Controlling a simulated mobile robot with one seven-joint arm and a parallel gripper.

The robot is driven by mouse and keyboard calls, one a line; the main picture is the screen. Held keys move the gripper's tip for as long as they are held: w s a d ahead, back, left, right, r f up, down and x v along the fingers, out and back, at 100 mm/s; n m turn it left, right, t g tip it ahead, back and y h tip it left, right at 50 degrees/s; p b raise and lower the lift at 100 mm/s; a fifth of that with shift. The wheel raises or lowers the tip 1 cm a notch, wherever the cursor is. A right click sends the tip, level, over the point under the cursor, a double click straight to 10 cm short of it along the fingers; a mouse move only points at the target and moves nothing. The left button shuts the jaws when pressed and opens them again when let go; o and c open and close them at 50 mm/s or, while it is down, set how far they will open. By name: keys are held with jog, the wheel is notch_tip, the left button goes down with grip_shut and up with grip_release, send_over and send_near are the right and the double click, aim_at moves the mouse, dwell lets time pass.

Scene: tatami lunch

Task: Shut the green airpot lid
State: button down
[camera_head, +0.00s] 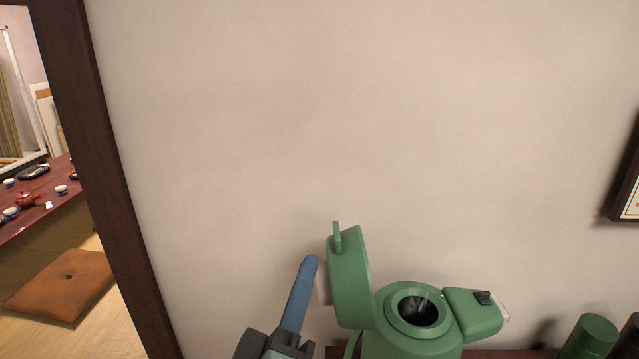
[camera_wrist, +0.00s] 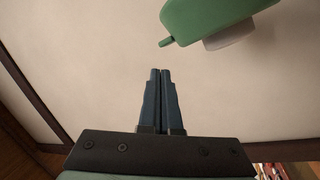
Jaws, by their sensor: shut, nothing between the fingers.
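The green airpot (camera_head: 405,335) stands low in the head view, its round dark mouth uncovered. Its green lid (camera_head: 348,278) stands up, tilted open on the left side of the mouth. In the wrist view the lid (camera_wrist: 215,15) shows at the top, beyond my fingertips, with a pale part on its underside. My gripper (camera_head: 311,262) is just left of the lid in the head view, with its fingers together and empty. In the wrist view my gripper (camera_wrist: 160,75) points toward the wall, with a gap between the fingertips and the lid. Whether it touches the lid is unclear in the head view.
A plain wall (camera_head: 300,120) rises behind the airpot. A dark wooden post (camera_head: 90,130) stands at the left. Dark green cylinders (camera_head: 592,335) stand right of the airpot. A framed picture (camera_head: 628,185) hangs at the right. A low red table (camera_head: 45,200) and brown cushion (camera_head: 62,285) lie beyond the post.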

aim_at(350, 275)
jog(key=s+a+f+n+g+p, duration=0.15)
jog(key=s+a+n+p, duration=0.25)
jog(key=n+p, duration=0.45)
jog(key=shift+m+g+y, duration=0.3)
jog(key=shift+m+g, duration=0.05)
jog(key=shift+m, duration=0.3)
jog(key=w+d+p, duration=0.1)
jog(key=w+p, duration=0.1)
jog(key=w, duration=0.1)
jog(key=w+d+r+p, duration=0.1)
jog(key=w+d+p, duration=0.1)
jog(key=w, duration=0.2)
jog(key=w+d+p, duration=0.1)
jog(key=w+d, duration=0.1)
jog(key=w, duration=0.1)
jog(key=shift+w+r+p, duration=0.2)
jog(key=shift+r+p, duration=0.1)
jog(key=shift+p, duration=0.1)
jog(key=shift+d+f, duration=0.1)
